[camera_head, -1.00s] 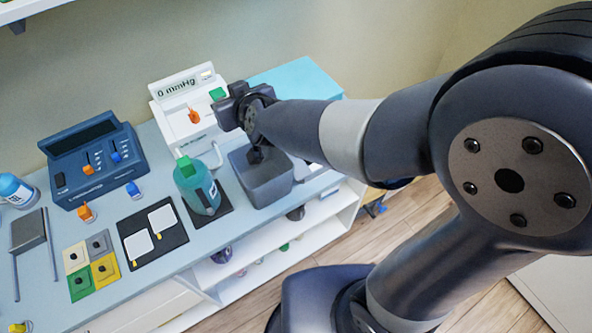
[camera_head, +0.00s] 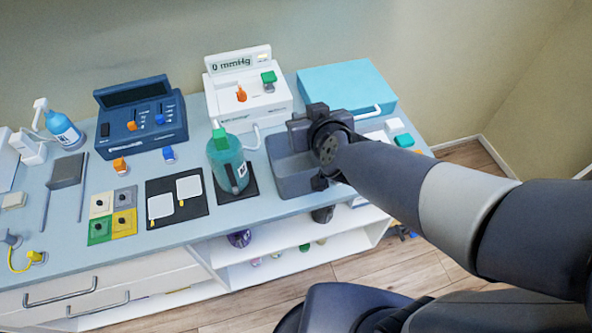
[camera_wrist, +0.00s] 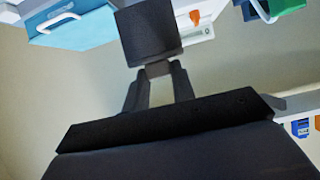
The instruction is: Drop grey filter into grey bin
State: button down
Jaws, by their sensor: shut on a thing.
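My gripper (camera_head: 316,132) is over the grey bin (camera_head: 297,187) and covers part of its opening in the head view. In the wrist view my gripper (camera_wrist: 159,70) is shut on a dark, square, flat-faced thing (camera_wrist: 148,32), which I take to be the grey filter. In the head view it seems to be the dark block at the gripper's left end, but it hardly stands out from the gripper. How high it is above the bin is hard to tell. The inside of the bin is partly hidden.
A green-capped teal bottle (camera_head: 227,165) stands on a dark mat just left of the bin. Behind are a white mmHg device (camera_head: 228,92) and a teal box (camera_head: 345,85). Coloured tiles (camera_head: 100,229) and a blue console (camera_head: 120,135) are further left. The bench's front edge is close to the bin.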

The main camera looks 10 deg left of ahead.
jog(key=shift+f+b, duration=0.35)
jog(key=shift+f, duration=0.3)
jog(key=c, duration=1.1)
grip_release()
jog(key=p+v, duration=0.7)
jog(key=v, duration=0.3)
jog(key=shift+s+d+r, duration=0.15)
jog(key=shift+s+r, duration=0.05)
jog(key=shift+s, duration=0.1)
jog(key=shift+w+f, duration=0.1)
